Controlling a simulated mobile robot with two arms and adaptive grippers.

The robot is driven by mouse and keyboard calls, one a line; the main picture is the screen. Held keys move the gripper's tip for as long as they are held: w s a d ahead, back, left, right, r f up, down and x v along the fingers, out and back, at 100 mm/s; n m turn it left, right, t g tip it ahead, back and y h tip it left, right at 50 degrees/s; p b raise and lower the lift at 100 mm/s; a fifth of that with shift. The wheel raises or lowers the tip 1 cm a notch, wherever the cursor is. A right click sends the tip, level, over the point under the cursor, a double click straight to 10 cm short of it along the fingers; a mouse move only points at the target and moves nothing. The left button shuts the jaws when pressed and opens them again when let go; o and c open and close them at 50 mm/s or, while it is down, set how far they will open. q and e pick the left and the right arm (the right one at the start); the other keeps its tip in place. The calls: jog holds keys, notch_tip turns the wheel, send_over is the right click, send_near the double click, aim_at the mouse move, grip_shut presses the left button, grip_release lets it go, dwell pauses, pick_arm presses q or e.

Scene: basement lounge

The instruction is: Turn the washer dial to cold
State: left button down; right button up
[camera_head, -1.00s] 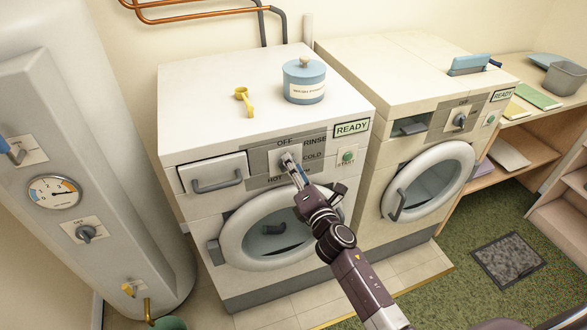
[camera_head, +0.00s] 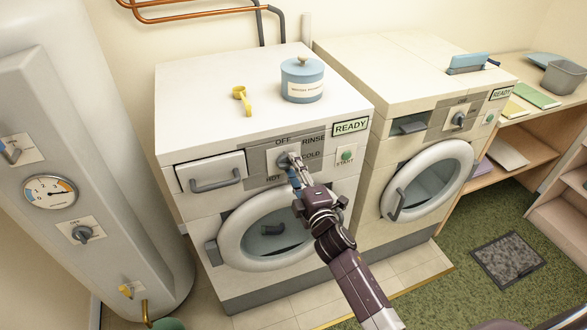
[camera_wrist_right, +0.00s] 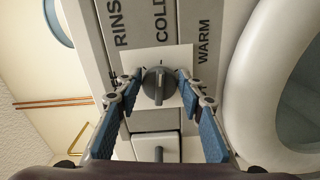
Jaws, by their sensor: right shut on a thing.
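The washer dial (camera_head: 284,161) is a grey knob on a light square plate on the left washer's front panel. OFF, RINSE, COLD and HOT are printed around it in the head view. In the right wrist view the dial (camera_wrist_right: 159,87) sits between the two fingertips, its raised ridge running in line with the COLD label (camera_wrist_right: 161,20). The WARM label (camera_wrist_right: 204,42) is to the right there. My right gripper (camera_head: 292,166) is shut on the dial, with a finger on each side. My left gripper is not in view.
The washer's round door (camera_head: 233,245) is below the dial, and a drawer handle (camera_head: 216,184) is to its left. A second machine (camera_head: 425,125) is at right, and a tank (camera_head: 95,150) at left.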

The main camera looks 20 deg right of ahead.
jog(key=shift+f, duration=0.1)
dwell(0.4)
jog(key=o, duration=1.2)
jog(key=shift+c, duration=0.2)
jog(key=s, duration=1.2)
jog(key=shift+d, duration=0.25)
